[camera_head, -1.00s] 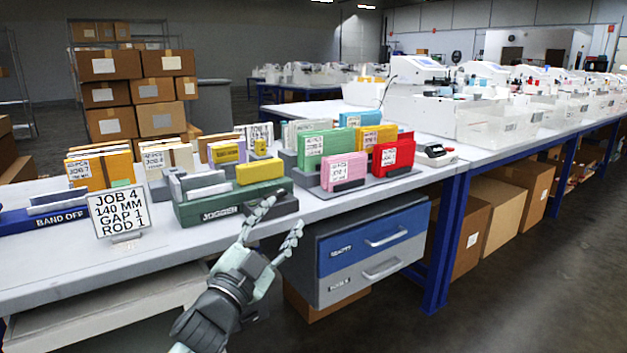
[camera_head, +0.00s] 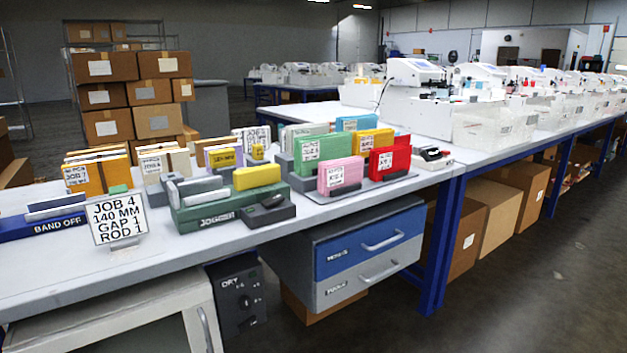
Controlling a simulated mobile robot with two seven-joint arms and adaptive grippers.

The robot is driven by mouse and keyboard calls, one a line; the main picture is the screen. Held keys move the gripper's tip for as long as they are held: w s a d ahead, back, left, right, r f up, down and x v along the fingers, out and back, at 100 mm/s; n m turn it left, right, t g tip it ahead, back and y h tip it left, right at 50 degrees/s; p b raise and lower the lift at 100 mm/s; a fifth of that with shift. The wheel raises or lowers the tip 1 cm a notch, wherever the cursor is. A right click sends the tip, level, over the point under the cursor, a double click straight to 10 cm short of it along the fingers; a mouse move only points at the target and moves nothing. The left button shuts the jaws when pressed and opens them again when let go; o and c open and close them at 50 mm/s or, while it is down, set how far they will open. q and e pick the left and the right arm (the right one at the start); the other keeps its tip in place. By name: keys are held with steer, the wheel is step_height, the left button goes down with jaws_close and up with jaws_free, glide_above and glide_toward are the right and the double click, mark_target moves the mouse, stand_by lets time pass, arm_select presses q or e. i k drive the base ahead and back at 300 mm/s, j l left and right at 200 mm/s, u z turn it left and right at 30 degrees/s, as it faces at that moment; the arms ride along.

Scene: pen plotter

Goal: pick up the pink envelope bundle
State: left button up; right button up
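The pink envelope bundle (camera_head: 341,175) stands upright with a white label on its front, in a low grey holder near the front edge of the table, right of middle in the head view. A red bundle (camera_head: 390,158) stands to its right and a green bundle (camera_head: 321,152) just behind it. Neither of my grippers shows in the head view now.
A green jogger (camera_head: 222,204) with a dark block at its right end stands left of the pink bundle. A job sign (camera_head: 117,220) stands farther left. Blue and grey drawers (camera_head: 368,245) hang under the table edge. A small device (camera_head: 433,157) sits to the right.

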mark_target(335, 174)
steer(key=l+u, duration=0.1)
steer(key=u, duration=0.25)
steer(key=i+l+u, duration=0.1)
steer(key=u, duration=0.25)
steer(key=l+u, duration=0.2)
steer(key=u, duration=0.15)
steer(key=k+l+u, duration=0.1)
steer(key=l+u, duration=0.4)
steer(key=l, duration=0.55)
